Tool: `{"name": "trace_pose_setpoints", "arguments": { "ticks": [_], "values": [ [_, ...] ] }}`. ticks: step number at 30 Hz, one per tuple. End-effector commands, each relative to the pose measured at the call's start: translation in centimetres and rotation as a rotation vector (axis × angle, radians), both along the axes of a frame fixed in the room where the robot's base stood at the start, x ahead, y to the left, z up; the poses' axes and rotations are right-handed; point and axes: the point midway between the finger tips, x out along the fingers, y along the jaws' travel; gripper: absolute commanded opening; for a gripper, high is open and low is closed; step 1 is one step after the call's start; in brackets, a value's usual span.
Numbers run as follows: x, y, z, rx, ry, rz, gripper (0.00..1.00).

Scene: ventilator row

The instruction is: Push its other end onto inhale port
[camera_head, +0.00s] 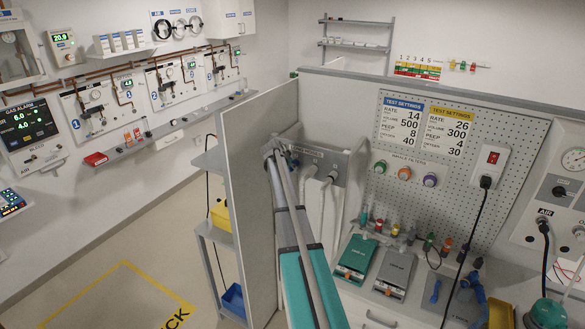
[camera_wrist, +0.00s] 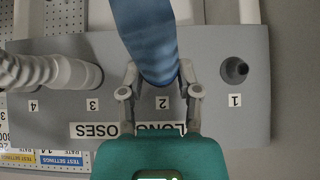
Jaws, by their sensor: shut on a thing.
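In the wrist view my gripper (camera_wrist: 160,70) has its two fingers on either side of a smooth blue hose end (camera_wrist: 147,35) and is shut on it. The blue piece is in front of the grey long-hose rack (camera_wrist: 220,115), over position 2. I cannot tell whether it still touches the rack, and its other end is out of view. In the head view my gripper (camera_head: 275,147) is at the same rack (camera_head: 320,152), beside the tall partition. The blue piece is not clear there. I cannot make out an inhale port in either view.
A grey partition (camera_head: 250,190) stands left of my arm. The bench holds a green device (camera_head: 356,258), a grey device (camera_head: 394,272) and several small fittings.

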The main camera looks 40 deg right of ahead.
Motion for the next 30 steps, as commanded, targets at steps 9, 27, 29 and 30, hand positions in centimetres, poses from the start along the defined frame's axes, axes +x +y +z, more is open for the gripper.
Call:
{"name": "trace_pose_setpoints", "arguments": {
  "ticks": [9, 27, 29, 30],
  "values": [
    [0.0, 0.3, 0.0, 0.001, -0.001, 0.001, 0.0],
    [-0.5, 1.0, 0.0, 0.001, -0.001, 0.0, 0.0],
    [-0.5, 1.1, 0.0, 0.0, -0.001, -0.001, 0.0],
    [-0.6, 1.2, 0.0, 0.0, -0.001, -0.001, 0.0]
  ]
}}
